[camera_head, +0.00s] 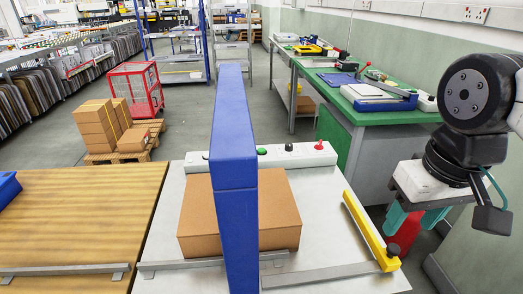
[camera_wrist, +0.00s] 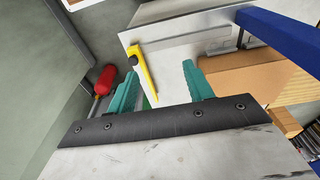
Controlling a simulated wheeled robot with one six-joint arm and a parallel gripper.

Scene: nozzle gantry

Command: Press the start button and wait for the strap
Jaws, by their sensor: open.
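A row of controls stands on the back edge of the grey metal table (camera_head: 200,210): a green button (camera_head: 262,151), a black button (camera_head: 288,147) and a red button (camera_head: 319,145). None is labelled legibly. A brown cardboard box (camera_head: 280,215) sits on the table behind the blue upright (camera_head: 232,180), which hides its middle. No strap shows on the box's visible faces. The box also shows in the wrist view (camera_wrist: 255,80). My gripper (camera_head: 414,220) is open and empty, with teal fingers, to the right of the table and apart from the buttons; it also shows in the wrist view (camera_wrist: 160,72).
A yellow bar (camera_head: 368,228) with a black knob runs along the table's right edge, near my gripper. A red extinguisher (camera_wrist: 106,78) stands beyond it. A green-topped bench (camera_head: 400,115) is behind. A wooden table (camera_head: 70,220) adjoins on the left.

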